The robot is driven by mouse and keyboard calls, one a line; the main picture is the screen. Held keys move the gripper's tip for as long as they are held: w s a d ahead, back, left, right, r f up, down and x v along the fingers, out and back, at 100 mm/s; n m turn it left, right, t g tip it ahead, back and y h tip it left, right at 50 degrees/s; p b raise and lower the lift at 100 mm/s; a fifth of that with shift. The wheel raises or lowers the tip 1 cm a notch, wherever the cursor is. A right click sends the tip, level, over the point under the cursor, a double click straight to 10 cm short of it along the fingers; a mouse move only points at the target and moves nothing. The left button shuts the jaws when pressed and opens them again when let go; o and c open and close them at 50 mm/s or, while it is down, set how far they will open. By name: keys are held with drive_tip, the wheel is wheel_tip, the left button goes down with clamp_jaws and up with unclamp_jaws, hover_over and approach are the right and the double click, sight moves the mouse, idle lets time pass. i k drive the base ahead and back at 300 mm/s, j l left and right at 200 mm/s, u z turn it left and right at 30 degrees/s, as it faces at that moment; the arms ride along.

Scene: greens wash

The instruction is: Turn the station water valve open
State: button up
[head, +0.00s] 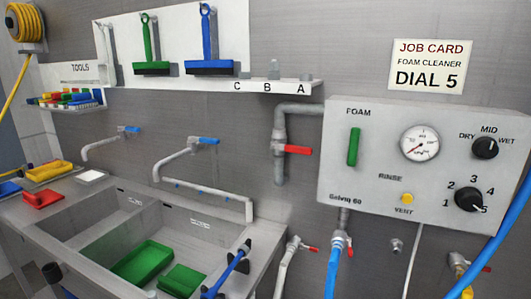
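A red lever valve (292,150) sits on the thick grey pipe (280,122) that bends down beside the control panel (420,185). Its red handle points right, across the vertical pipe. Smaller red-handled valves show below: one on a grey tap (290,262), one above a blue hose (334,272), and one near a brass fitting (459,290) at lower right. No label in view tells which is the station water valve. The panel has a green FOAM handle standing upright, a gauge, and two black knobs. My gripper is not in view.
A double sink (95,212) with green trays (142,262) fills the lower left. A blue and black tool (235,268) lies at its right edge. A shelf (215,84) with green and blue brushes is above. A blue hose (510,220) crosses the right edge, before the panel.

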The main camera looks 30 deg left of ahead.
sight(303, 150)
drive_tip(key=u, duration=1.15)
drive_tip(key=i+j+u, duration=0.1)
drive_tip(key=u, duration=0.3)
drive_tip(key=i+u, duration=0.2)
drive_tip(key=u, duration=0.15)
drive_tip(key=i+u, duration=0.15)
drive_tip(key=u, duration=0.25)
